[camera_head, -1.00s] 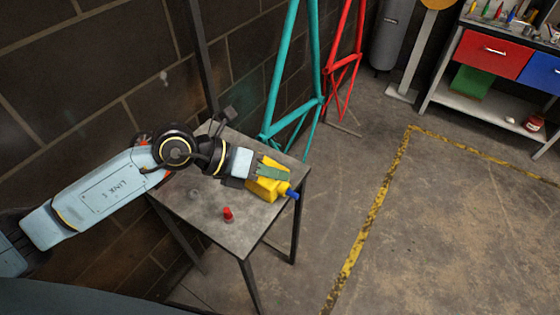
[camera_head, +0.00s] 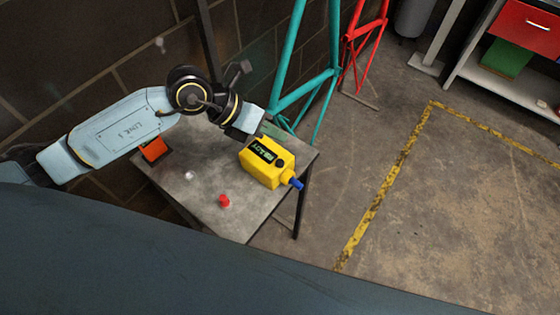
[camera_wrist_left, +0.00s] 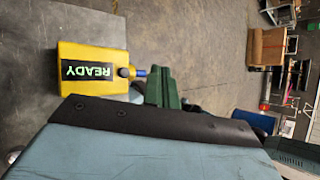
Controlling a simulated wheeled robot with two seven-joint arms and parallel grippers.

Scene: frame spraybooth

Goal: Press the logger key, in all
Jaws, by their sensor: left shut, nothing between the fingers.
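The yellow logger (camera_head: 262,175) lies on the small grey table, its dark display reading "READY" in green. A dark round key (camera_head: 279,163) sits beside the display, and a blue tip sticks out of the logger's right end. In the left wrist view the logger (camera_wrist_left: 88,52) shows at upper left, with the dark key (camera_wrist_left: 124,72) at the display's end. My left gripper (camera_head: 277,133) is just behind the logger, its green fingers partly hidden by the wrist. In the wrist view the fingers (camera_wrist_left: 160,90) are shut and empty, right of the key. My right gripper is out of view.
The table (camera_head: 212,215) also holds a red cap (camera_head: 224,201), a small pale piece (camera_head: 189,175) and an orange item (camera_head: 155,150). A teal frame (camera_head: 289,70) and a red frame (camera_head: 350,45) stand behind. A brick wall is at left; open floor lies at right.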

